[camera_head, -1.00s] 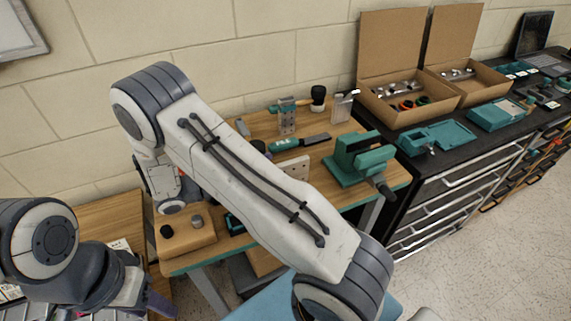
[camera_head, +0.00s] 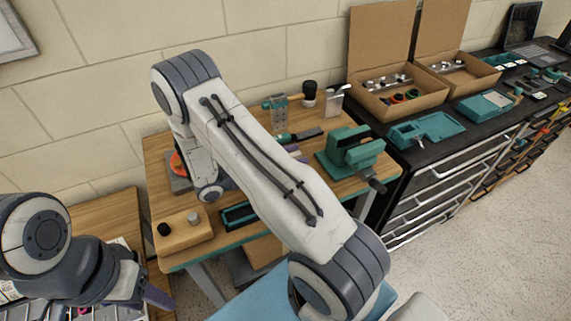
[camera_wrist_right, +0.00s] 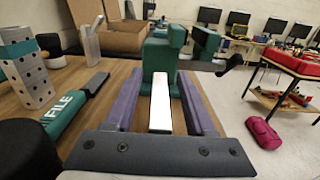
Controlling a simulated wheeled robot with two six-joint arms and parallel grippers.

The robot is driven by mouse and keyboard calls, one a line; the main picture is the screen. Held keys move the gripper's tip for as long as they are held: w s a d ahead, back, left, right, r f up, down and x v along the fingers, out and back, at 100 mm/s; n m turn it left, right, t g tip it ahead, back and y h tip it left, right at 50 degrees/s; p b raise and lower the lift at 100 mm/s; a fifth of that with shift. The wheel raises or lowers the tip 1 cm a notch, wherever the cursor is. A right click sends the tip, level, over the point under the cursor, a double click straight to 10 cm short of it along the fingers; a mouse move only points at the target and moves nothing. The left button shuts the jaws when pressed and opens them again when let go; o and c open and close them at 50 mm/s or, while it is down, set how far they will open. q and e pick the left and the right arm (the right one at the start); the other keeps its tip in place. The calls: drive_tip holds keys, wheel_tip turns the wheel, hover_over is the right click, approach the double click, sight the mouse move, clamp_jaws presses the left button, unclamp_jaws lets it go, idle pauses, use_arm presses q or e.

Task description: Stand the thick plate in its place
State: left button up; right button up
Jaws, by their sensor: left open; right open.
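A pale, narrow piece (camera_wrist_right: 160,105), which looks like the thick plate seen along one edge, lies between my right gripper's fingers in the right wrist view. My right gripper (camera_wrist_right: 158,76) is open, with one purple finger on each side of it and a visible gap on both sides. My left gripper (camera_head: 157,296) is open at the lower left, away from the workbench. I cannot tell which spot is the plate's place.
A green vise (camera_head: 350,150) stands just beyond the right fingers. A wooden block (camera_head: 185,231) sits at the bench's front left.

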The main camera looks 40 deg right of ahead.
drive_tip(key=shift+s+d, duration=0.15)
drive_tip(key=shift+d, duration=0.3)
clamp_jaws()
idle(1.1)
